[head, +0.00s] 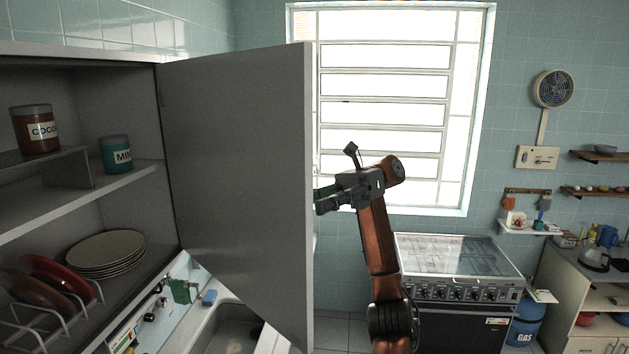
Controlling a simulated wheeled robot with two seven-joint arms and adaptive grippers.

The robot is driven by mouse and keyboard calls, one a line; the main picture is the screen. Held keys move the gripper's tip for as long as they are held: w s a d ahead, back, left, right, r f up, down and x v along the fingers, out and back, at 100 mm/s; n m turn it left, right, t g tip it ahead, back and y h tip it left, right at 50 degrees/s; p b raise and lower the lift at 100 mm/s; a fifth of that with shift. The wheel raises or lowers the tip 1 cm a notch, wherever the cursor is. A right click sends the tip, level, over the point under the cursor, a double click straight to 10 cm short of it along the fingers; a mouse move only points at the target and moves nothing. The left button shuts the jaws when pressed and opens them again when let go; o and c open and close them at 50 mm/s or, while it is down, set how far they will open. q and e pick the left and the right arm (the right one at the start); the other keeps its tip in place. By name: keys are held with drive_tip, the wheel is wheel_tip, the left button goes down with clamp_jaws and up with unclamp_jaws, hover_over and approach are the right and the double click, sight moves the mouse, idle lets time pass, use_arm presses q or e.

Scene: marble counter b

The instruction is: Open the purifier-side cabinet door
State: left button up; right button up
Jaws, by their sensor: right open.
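The grey cabinet door (238,180) stands swung wide open, its hinge side at the cabinet (160,120) on the left and its free edge near the middle of the view. My right gripper (328,196) is open at the right of the door's free edge, with its fingers pointing left toward the door. Part of the fingers seems to reach the edge; I cannot tell whether they touch it. No handle shows on the door's visible face. My left gripper is out of view.
Inside the cabinet are a cocoa jar (36,130), a green jar (116,154), stacked plates (106,250) and a dish rack (50,318) with red plates. Below the door is a sink (225,328). A stove (458,258) stands right of my arm, under the window.

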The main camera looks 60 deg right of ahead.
wheel_tip(320, 180, up, 9)
idle(0.5)
drive_tip(key=shift+f, duration=0.1)
drive_tip(key=shift+c, duration=0.6)
